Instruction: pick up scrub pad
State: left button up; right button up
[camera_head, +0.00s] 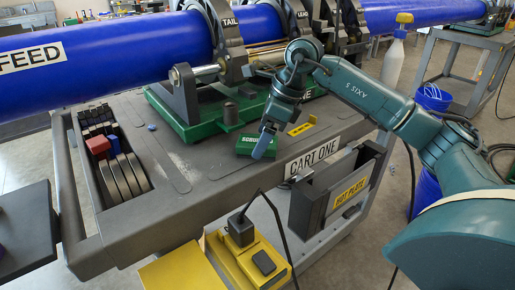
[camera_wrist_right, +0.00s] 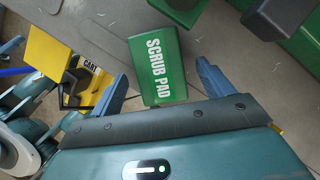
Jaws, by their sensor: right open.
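The scrub pad is a green block with white lettering, lying on the grey cart top (camera_head: 180,200) near its front edge. In the head view the pad (camera_head: 244,146) is partly covered by my right gripper (camera_head: 264,147). In the right wrist view the pad (camera_wrist_right: 158,68) lies between the two blue fingers of the right gripper (camera_wrist_right: 163,72), which are open with a gap on each side. I cannot tell whether the fingertips are down at the pad's height. My left gripper is not in view.
A green clamp base (camera_head: 190,125) holding a blue pipe (camera_head: 130,55) stands behind the pad. A yellow gauge piece (camera_head: 301,126) lies to its right. A bin of blocks and discs (camera_head: 148,185) is at the left.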

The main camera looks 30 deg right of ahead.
jog(key=shift+w+a+f, duration=0.15)
jog(key=shift+a+f, duration=0.05)
jog(key=shift+f, duration=0.5)
jog(key=shift+w+f, duration=0.1)
jog(key=shift+f, duration=0.05)
jog(key=c, duration=1.1)
jog(key=shift+c, duration=0.2)
